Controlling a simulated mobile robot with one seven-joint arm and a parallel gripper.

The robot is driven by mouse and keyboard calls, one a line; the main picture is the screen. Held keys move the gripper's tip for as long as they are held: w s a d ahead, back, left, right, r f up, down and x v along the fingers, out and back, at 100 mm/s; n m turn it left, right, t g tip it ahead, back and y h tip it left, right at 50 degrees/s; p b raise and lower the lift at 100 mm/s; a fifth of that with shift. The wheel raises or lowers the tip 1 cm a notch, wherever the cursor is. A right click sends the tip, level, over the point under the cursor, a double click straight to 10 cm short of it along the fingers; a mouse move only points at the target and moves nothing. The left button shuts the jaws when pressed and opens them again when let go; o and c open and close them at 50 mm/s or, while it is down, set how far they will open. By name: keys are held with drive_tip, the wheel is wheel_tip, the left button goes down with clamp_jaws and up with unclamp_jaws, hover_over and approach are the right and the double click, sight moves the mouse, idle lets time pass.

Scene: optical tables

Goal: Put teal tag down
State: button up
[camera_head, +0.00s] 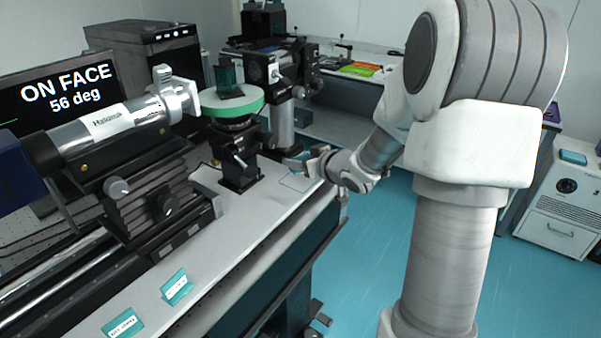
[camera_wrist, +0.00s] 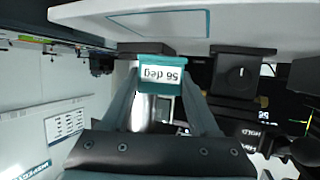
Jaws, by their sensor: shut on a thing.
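The teal tag (camera_wrist: 163,75) is between the fingertips of my gripper (camera_wrist: 163,84) in the wrist view, which is upside down. Its white label reads "56 deg". In the head view my gripper (camera_head: 308,160) is at the right edge of the optical table, and the tag is too small there to make out clearly. A teal-outlined rectangle (camera_head: 297,182) lies on the table top just below the gripper in the picture. The outline also shows in the wrist view (camera_wrist: 160,13). I cannot tell whether the tag touches the table.
Two other teal tags, one standing (camera_head: 176,287) and one nearer (camera_head: 122,322), are on the front strip of the table. A stage with a green-rimmed disc (camera_head: 232,104) stands left of my gripper. A screen (camera_head: 60,92) reads "ON FACE 56 deg". The blue floor (camera_head: 360,270) is clear.

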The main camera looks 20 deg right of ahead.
drive_tip(key=shift+f+b, duration=0.3)
drive_tip(key=shift+f, duration=1.05)
drive_tip(key=shift+f, duration=0.15)
drive_tip(key=o, duration=1.3)
drive_tip(key=shift+r, duration=0.25)
drive_tip(key=p+v, duration=0.3)
drive_tip(key=v, duration=0.9)
